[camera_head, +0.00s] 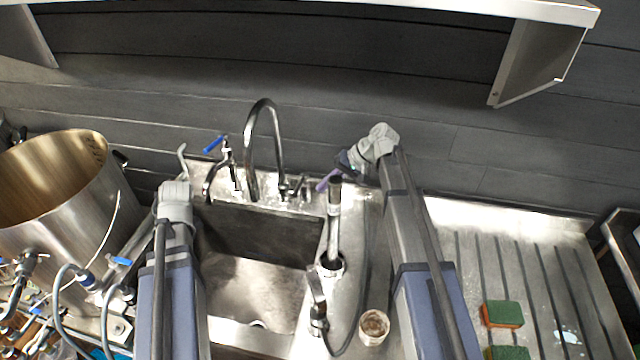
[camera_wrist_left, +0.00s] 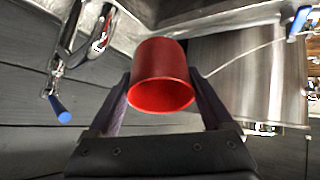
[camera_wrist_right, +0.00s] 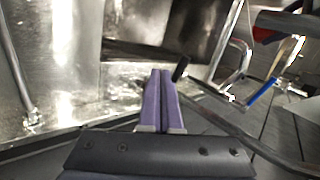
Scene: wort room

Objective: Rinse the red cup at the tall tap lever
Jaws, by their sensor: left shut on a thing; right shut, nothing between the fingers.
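The red cup (camera_wrist_left: 161,80) is held between the two fingers of my left gripper (camera_wrist_left: 160,100), its open end facing the wrist camera. In the head view my left wrist hides the cup. Part of the cup also shows at the upper right of the right wrist view (camera_wrist_right: 266,35). The tall curved tap (camera_head: 264,115) stands behind the sink, with a small metal lever (camera_head: 298,187) at its right base. My right gripper (camera_head: 325,183) is shut and empty, just right of that lever. In the right wrist view its purple fingers are together (camera_wrist_right: 162,98), close to a dark lever tip (camera_wrist_right: 181,68).
A smaller tap with a blue handle (camera_head: 213,145) stands left of the tall tap. The sink basin (camera_head: 255,285) is empty. A large steel pot (camera_head: 75,210) is at the left. A sprayer post (camera_head: 333,225), a small tub (camera_head: 374,327) and sponges (camera_head: 502,314) are on the right.

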